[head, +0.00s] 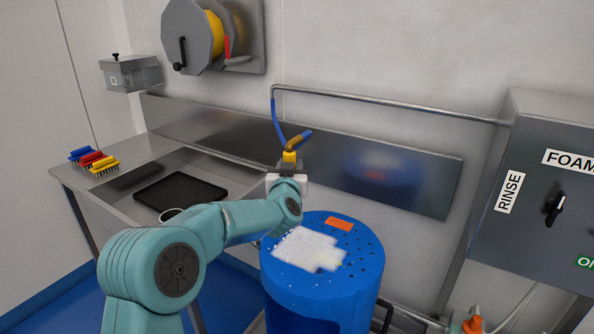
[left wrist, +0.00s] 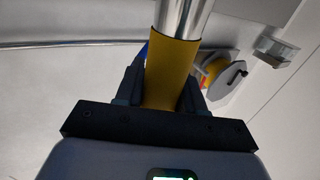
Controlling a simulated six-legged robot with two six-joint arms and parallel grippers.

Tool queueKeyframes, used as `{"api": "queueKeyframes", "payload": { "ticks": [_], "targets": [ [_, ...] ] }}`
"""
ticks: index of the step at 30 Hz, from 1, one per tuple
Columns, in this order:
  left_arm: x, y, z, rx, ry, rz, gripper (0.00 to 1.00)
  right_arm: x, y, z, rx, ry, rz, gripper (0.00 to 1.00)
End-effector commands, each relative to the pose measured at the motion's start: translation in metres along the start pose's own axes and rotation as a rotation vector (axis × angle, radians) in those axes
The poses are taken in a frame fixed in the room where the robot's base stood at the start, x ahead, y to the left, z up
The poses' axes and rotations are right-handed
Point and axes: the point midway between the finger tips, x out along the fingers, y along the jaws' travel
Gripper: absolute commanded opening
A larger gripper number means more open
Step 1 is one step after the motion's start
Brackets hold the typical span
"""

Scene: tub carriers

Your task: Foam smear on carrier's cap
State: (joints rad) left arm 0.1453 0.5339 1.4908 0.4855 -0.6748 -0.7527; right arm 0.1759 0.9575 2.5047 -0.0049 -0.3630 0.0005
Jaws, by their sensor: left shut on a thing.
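The blue carrier (head: 325,300) stands upright at the lower middle of the head view. Its round cap (head: 363,262) has small dark holes and an orange label (head: 340,223). A patch of white foam (head: 305,248) lies across the cap's left and middle. My left gripper (head: 289,168) is beyond the cap, shut on a yellow-sleeved lance (head: 290,156). In the left wrist view the jaws (left wrist: 160,92) close around the yellow sleeve (left wrist: 170,70), and a shiny metal tube (left wrist: 185,15) runs on from it. My right gripper is out of view.
A steel sink bench (head: 130,160) with a black mat (head: 180,192) and several coloured brushes (head: 94,160) is at left. A blue hose (head: 277,120) hangs from a wall pipe (head: 390,106). A hose reel (head: 205,38) is above. A FOAM/RINSE cabinet (head: 540,220) stands at right.

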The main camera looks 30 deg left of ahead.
Motion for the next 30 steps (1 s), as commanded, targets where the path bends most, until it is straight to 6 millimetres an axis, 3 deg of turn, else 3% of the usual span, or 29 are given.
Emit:
{"api": "queueKeyframes", "payload": {
  "ticks": [11, 30],
  "targets": [
    [-0.001, -0.001, -0.004, 0.000, 0.006, -0.001, 0.08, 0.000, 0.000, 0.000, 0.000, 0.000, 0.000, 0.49],
    [-0.021, 0.039, -0.004, -0.001, 0.006, 0.000, 0.08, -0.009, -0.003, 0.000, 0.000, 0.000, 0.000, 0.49]
  ]
}}
